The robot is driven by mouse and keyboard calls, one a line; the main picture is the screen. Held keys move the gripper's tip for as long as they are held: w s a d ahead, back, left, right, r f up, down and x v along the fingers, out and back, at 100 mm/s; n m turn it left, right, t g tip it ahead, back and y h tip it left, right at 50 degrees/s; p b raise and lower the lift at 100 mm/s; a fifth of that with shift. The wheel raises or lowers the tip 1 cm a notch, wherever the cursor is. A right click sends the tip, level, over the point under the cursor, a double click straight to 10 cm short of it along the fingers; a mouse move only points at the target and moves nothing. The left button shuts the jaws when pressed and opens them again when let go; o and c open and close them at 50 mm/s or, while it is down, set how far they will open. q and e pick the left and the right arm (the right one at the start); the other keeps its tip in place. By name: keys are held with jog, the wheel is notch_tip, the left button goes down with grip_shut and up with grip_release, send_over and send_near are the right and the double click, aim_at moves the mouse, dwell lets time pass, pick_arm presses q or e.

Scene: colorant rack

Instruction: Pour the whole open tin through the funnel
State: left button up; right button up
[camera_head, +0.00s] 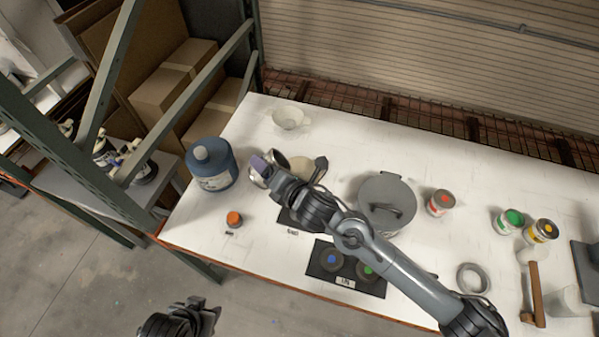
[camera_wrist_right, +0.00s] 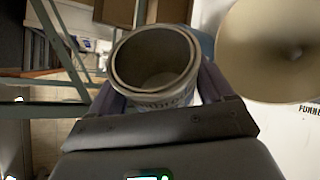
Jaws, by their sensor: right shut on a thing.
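My right gripper (camera_head: 266,168) is shut on an open metal tin (camera_wrist_right: 155,98), with a finger on each side in the right wrist view. The tin's open mouth faces the wrist camera. Its inside looks grey-brown, and I cannot tell how much it holds. The beige funnel (camera_wrist_right: 268,40) is to the right of the tin in that view, with a dark hole near its middle. In the head view the funnel (camera_head: 312,172) is partly hidden behind my right gripper. My left gripper (camera_head: 180,320) is low at the bottom edge, away from the table; its jaws are unclear.
A blue-capped jug (camera_head: 211,165) stands left of the held tin, and an orange-topped small container (camera_head: 234,218) is nearer the front edge. A grey lidded pot (camera_head: 387,203) is right of the arm. A pale bowl (camera_head: 288,117) stands at the back. Colored tins (camera_head: 510,222) are farther right.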

aim_at(287, 166)
jog(key=shift+r+m+y+p, duration=0.4)
jog(key=shift+m+p, duration=0.1)
jog(key=shift+m, duration=0.1)
dwell(0.6)
jog(key=shift+d+f+m+y, duration=0.15)
jog(key=shift+f+m+y, duration=0.35)
jog(key=shift+m, duration=0.2)
dwell(0.4)
jog(key=shift+w+d+r+m+y, duration=0.15)
jog(key=shift+w+d+r+m, duration=0.05)
jog(key=shift+d+m, duration=0.2)
jog(key=shift+w+d+r+m+y, duration=0.2)
jog(key=shift+d+m, duration=0.1)
jog(key=shift+d, duration=0.15)
dwell(0.4)
jog(key=shift+w+d+r+m+t+y, duration=0.1)
jog(key=shift+d+r+m+t+y, duration=0.2)
jog(key=shift+m, duration=0.35)
jog(key=shift+w+d+r+m+y, duration=0.1)
jog(key=shift+r+m+y, duration=0.25)
jog(key=shift+m, duration=0.3)
dwell(0.7)
jog(key=shift+w+d+r+m+t+y+b, duration=0.1)
jog(key=shift+d+r+m+t+y+b, duration=0.15)
jog(key=shift+m, duration=0.6)
jog(key=shift+w+d+r+m+t+y+b, duration=0.1)
jog(key=shift+d+m+y+b, duration=0.25)
jog(key=shift+m, duration=0.5)
dwell(0.8)
